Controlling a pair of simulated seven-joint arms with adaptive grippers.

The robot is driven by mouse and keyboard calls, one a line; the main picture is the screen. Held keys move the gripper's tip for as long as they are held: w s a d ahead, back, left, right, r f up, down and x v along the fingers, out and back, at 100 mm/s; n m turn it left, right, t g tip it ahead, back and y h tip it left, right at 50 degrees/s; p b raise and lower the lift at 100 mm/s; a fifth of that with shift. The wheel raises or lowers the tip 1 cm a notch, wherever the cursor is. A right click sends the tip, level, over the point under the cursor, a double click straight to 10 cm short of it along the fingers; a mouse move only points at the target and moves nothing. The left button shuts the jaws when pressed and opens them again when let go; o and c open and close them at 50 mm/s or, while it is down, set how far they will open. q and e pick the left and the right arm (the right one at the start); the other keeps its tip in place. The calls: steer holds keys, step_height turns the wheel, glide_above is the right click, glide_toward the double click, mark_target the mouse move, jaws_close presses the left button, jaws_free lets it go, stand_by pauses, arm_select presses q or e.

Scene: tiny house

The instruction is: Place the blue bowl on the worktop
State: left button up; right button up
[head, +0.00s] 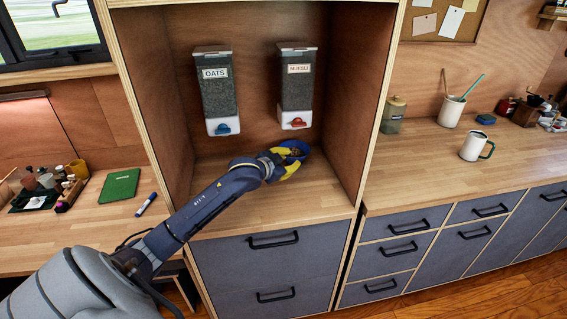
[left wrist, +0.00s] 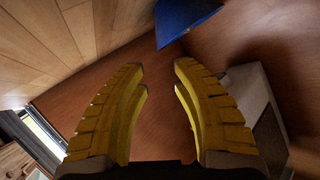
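The blue bowl (head: 304,147) sits in the wooden alcove, below the muesli dispenser (head: 297,90). Something brown shows inside it. My left gripper (head: 289,163) reaches in from the left, its yellow fingers at the near side of the bowl and partly hiding it. In the left wrist view, the fingers (left wrist: 162,75) are spread with an empty gap between them. A blue piece, apparently the bowl (left wrist: 184,20), shows beyond the fingertips at the top edge. I cannot tell whether a finger touches it. My right gripper is not in view.
An oats dispenser (head: 217,95) hangs left of the muesli one. Alcove side walls stand close on both sides. The right worktop (head: 420,170) has free room at its front; a white mug (head: 475,147), a jar (head: 393,115) and a pot (head: 451,111) stand farther back.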

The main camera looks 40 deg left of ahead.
arm_select(q)
steer(key=v, duration=0.2)
steer(key=shift+s+r, duration=0.1)
steer(key=shift+s, duration=0.25)
steer(key=shift+o, duration=0.8)
steer(key=shift+s+r, duration=0.1)
steer(key=shift+s, duration=0.25)
steer(key=shift+w, duration=0.15)
